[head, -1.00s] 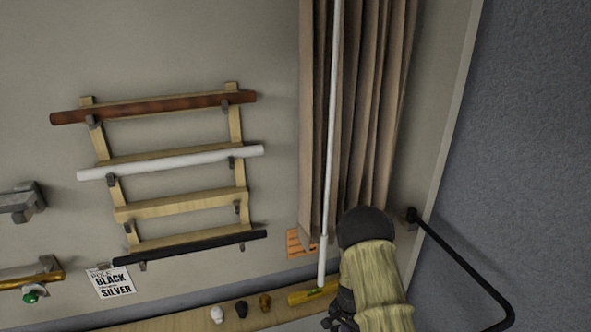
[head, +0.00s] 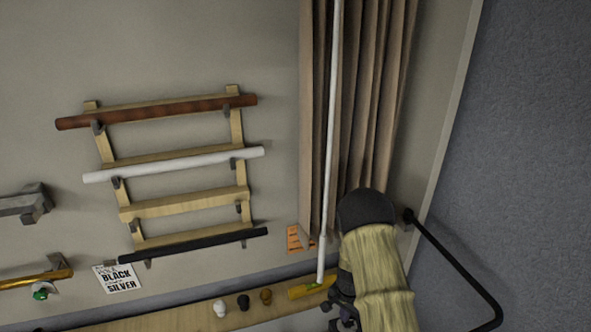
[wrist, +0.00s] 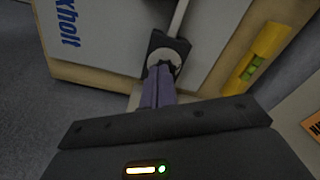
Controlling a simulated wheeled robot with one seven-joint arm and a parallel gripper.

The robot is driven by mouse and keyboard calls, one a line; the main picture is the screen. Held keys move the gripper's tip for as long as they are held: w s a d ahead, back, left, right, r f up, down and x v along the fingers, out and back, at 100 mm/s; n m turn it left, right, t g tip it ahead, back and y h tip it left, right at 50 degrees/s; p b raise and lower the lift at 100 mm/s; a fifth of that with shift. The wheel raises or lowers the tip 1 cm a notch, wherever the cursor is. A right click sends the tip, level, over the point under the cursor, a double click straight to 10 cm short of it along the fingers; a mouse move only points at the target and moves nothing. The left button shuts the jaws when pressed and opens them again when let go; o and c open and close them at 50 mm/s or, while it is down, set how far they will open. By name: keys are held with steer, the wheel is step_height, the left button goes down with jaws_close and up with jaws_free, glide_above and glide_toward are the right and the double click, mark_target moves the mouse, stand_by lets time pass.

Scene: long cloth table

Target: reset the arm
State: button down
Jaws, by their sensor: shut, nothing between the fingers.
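My gripper (wrist: 158,85) shows in the wrist view as two grey-purple fingers lying together, shut and empty. Beyond the fingertips is a dark bracket with a pale round part (wrist: 165,58), and a white rod (wrist: 178,18) runs up from it. I cannot tell whether the fingers touch it. In the head view my arm, in a yellowish sleeve with a black joint, comes up from the bottom edge right of centre. Its dark end is at the bottom edge, partly cut off, beside the foot of the long white rod (head: 328,150).
A wall rack (head: 185,202) holds several rods on the left. A ledge (head: 190,317) bears white, black and brown knobs and a yellow level (head: 308,287), also in the wrist view (wrist: 256,58). A curtain (head: 375,100) hangs behind the arm. A black bar (head: 455,258) juts out at right.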

stand_by(0.3)
steer(key=s+r+n+t+b, duration=0.1)
steer(key=s+r+n+b, duration=0.3)
steer(key=s+r+b, duration=0.55)
steer(key=s+r+n+t+b, duration=0.1)
steer(key=s+r+n+b, duration=0.2)
steer(key=s, duration=0.6)
step_height(320, 180, up, 2)
steer(key=shift+d+r+n+t, duration=0.1)
steer(key=shift+d+n+t, duration=0.15)
steer(key=shift+n, duration=0.45)
